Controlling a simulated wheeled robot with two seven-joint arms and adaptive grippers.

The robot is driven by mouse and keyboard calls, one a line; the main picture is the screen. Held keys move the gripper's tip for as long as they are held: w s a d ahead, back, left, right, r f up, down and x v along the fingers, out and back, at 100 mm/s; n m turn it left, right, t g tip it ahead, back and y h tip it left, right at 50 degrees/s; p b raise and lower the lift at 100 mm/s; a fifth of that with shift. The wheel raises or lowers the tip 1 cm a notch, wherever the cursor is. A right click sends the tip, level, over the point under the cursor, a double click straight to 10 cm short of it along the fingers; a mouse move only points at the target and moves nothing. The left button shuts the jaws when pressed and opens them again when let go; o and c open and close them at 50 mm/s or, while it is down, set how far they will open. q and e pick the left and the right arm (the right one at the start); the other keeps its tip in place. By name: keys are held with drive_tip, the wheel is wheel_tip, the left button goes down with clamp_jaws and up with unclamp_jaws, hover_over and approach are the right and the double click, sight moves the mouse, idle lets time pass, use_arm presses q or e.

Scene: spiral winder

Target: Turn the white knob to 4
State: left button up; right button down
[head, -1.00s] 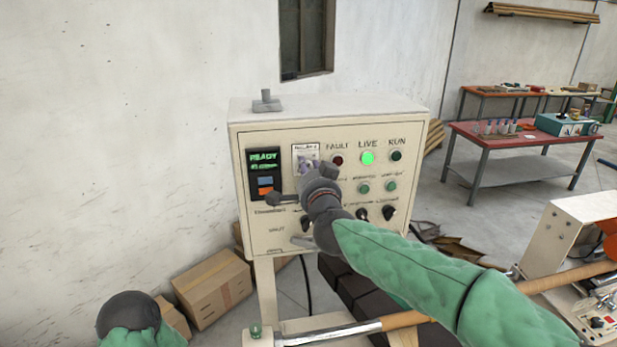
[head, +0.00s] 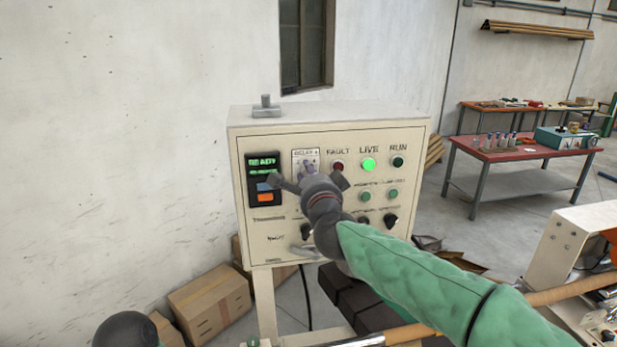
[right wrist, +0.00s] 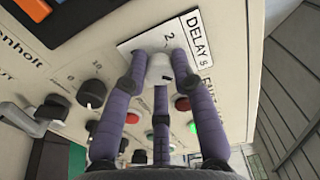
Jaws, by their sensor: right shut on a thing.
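The white knob (right wrist: 160,68) sits on a white plate (right wrist: 150,42) marked "DELAY s" in the right wrist view. A "2" shows beside it; the rest of the scale is covered or unreadable. My right gripper (head: 309,168) is shut on the knob, its purple fingers closed around it. In the head view the gripper's dark body hides the knob, and the upper part of the plate (head: 305,154) shows above. I cannot tell the knob's exact pointing. My left gripper is out of view; only a dark ball-shaped joint of my left arm shows at bottom left.
The cream control box (head: 415,180) carries a display (head: 263,178), a lit green LIVE lamp (head: 368,163), other lamps and black knobs (head: 391,220). Cardboard boxes (head: 208,303) stand below left. A red-topped table (head: 500,147) stands far right.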

drive_tip(key=shift+d+r, duration=0.15)
drive_tip(key=shift+r, duration=0.05)
drive_tip(key=c, duration=1.1)
unclamp_jaws()
drive_tip(key=shift+o, duration=0.4)
drive_tip(key=shift+f, duration=0.1)
drive_tip(key=shift+s, duration=0.1)
drive_tip(key=s+d, duration=0.2)
drive_tip(key=s, duration=0.9)
drive_tip(key=shift+s+d, duration=0.15)
drive_tip(key=shift+s, duration=0.1)
drive_tip(key=shift+f, duration=0.1)
